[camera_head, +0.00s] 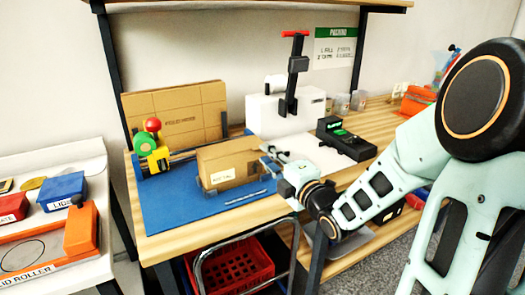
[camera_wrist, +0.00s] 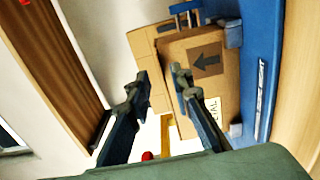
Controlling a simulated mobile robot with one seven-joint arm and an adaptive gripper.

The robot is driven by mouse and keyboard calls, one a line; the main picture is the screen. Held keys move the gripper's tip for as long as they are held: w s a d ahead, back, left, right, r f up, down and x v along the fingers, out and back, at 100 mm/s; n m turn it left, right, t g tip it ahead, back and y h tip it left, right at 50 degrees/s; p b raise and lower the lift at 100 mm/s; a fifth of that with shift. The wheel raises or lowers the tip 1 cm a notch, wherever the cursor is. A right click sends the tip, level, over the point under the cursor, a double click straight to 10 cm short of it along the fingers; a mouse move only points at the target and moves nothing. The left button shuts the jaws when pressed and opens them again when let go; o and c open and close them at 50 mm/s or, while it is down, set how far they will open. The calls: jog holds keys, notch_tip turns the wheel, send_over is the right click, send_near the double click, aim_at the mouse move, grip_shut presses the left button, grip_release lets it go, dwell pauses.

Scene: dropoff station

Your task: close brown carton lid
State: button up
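The brown carton (camera_head: 228,166) sits on a blue mat (camera_head: 165,208) on the wooden table, with a white label on its front. In the wrist view the carton (camera_wrist: 207,52) shows a dark arrow patch and part of a white label. The head view shows its top as a plain brown surface; I cannot tell how the lid sits. My gripper (camera_head: 270,156) is at the carton's right end. Its two fingers are spread with nothing between them in the wrist view (camera_wrist: 158,80). One finger overlaps the carton there; contact is unclear.
A large brown cardboard panel (camera_head: 178,114) stands behind the carton. A yellow, green and red tape device (camera_head: 150,148) is to its left. A white box (camera_head: 270,114) with a black press and a black device (camera_head: 346,139) stand right. A red crate (camera_head: 238,266) is below.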

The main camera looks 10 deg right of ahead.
jog(key=shift+x, duration=1.45)
jog(key=shift+c, duration=0.2)
grip_shut()
